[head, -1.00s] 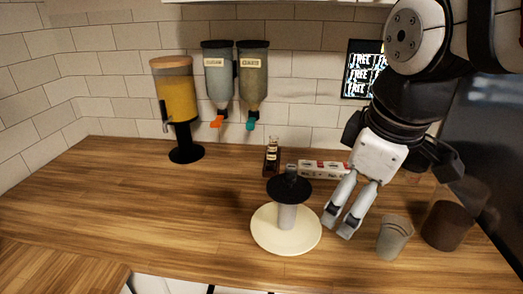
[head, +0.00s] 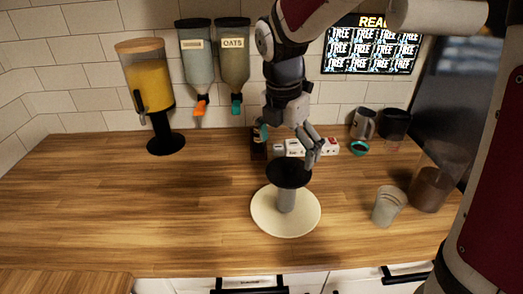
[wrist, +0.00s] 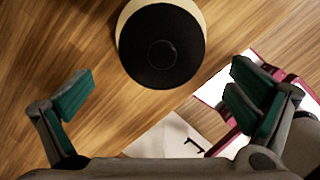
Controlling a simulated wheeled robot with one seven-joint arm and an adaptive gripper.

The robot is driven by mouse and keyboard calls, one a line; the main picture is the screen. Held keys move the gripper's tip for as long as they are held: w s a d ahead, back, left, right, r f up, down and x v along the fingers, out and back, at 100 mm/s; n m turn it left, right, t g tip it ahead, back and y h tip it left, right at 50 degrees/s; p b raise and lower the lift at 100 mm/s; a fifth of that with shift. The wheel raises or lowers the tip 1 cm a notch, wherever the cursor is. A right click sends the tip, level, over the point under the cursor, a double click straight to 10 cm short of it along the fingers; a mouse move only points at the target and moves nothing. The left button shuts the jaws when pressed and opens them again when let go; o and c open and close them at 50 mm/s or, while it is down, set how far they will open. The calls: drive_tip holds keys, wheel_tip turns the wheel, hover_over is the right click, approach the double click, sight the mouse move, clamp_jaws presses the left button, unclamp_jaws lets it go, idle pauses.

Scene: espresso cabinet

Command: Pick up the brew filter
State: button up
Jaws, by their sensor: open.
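A grey cylinder with a wide black round top (head: 290,174) stands upright on a cream round plate (head: 262,222); I take it as the brew filter, but cannot be sure. In the wrist view its black disc (wrist: 162,45) is seen from above, at top centre, hiding most of the plate (wrist: 126,14). My gripper (head: 290,147) is open and empty, just above and behind the black top in the head view. In the wrist view its green-padded fingers (wrist: 163,92) are wide apart, with the disc farther up the picture between their lines.
A dark bottle (head: 258,144) and a white-and-red box (head: 330,147) stand behind. A clear cup (head: 388,207) and a brown canister (head: 430,190) are at right; a mug (head: 362,123) and a teal-rimmed item (head: 360,148) are behind. The left counter (head: 110,210) is clear.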

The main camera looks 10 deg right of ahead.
sight(289, 171)
drive_tip(key=f, duration=0.5)
drive_tip(key=d+f, duration=0.1)
drive_tip(key=f, duration=0.2)
drive_tip(key=shift+w+d+f, duration=0.1)
drive_tip(key=shift+w+f, duration=0.15)
drive_tip(key=c, duration=1)
drive_tip(key=shift+o, duration=0.2)
